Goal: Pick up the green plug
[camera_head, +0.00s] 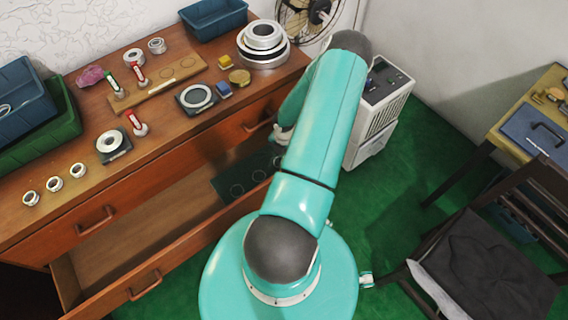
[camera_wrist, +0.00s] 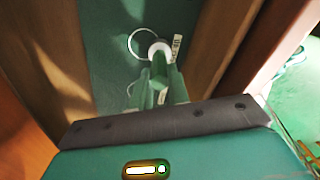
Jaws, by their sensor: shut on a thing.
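In the wrist view a green plug (camera_wrist: 159,72) with a pale round end stands between the jaws of my gripper (camera_wrist: 155,92). The gripper is shut on it, over the dark green mat in the open drawer. A white ring outline and a small printed label show on the mat beside the pale end. Whether the plug touches the mat, I cannot tell.
Brown drawer walls stand close on both sides in the wrist view. The open drawer (camera_head: 150,215) holds the green mat (camera_head: 226,188) with circle outlines. Red-handled plugs (camera_head: 135,122), bearing rings (camera_head: 197,96) and bins (camera_head: 30,95) occupy the dresser top. A white cabinet (camera_head: 380,110) stands behind my arm.

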